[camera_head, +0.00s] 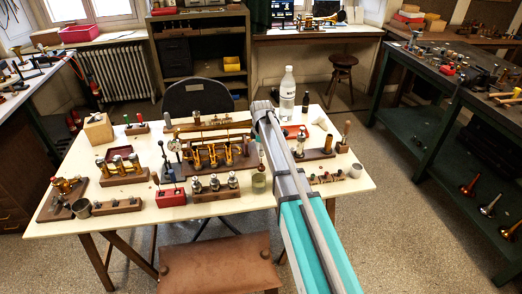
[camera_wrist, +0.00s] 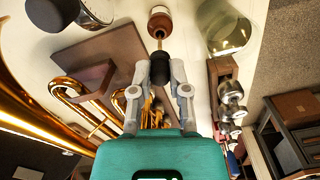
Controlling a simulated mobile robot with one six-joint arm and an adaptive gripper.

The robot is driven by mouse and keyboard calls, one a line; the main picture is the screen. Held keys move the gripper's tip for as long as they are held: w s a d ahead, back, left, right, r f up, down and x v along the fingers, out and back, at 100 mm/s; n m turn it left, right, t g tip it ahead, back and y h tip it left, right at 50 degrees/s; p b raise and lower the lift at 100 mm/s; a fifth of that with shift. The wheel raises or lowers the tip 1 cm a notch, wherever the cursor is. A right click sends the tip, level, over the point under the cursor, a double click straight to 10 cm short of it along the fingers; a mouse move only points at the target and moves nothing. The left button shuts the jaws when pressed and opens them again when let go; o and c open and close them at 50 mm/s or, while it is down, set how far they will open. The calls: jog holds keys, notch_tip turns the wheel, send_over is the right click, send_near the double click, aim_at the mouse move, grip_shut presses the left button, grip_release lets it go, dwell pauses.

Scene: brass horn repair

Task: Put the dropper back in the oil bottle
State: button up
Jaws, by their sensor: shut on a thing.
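In the wrist view, my gripper (camera_wrist: 158,72) is shut on the black bulb of the dropper (camera_wrist: 159,68). The dropper's thin stem points up in the picture, toward a small brown bottle with a white label, the oil bottle (camera_wrist: 160,22). The stem's far end meets the bottle's near end in the picture; I cannot tell whether it is inside the neck. In the head view, my gripper (camera_head: 263,107) is over the middle of the cream table, with its fingertips largely hidden by my arm. The bottle cannot be made out clearly there.
The rack with brass valves (camera_head: 215,155) is to the left, and a block with silver pieces (camera_head: 214,188) is in front. A tall clear bottle (camera_head: 287,90) stands behind.

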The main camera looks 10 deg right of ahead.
aim_at(261, 164)
jog(key=shift+f+b, duration=2.5)
jog(key=shift+f, duration=0.1)
jog(key=o, duration=0.8)
jog(key=shift+r, duration=0.1)
jog(key=shift+o, duration=0.2)
jog(key=shift+r, duration=0.15)
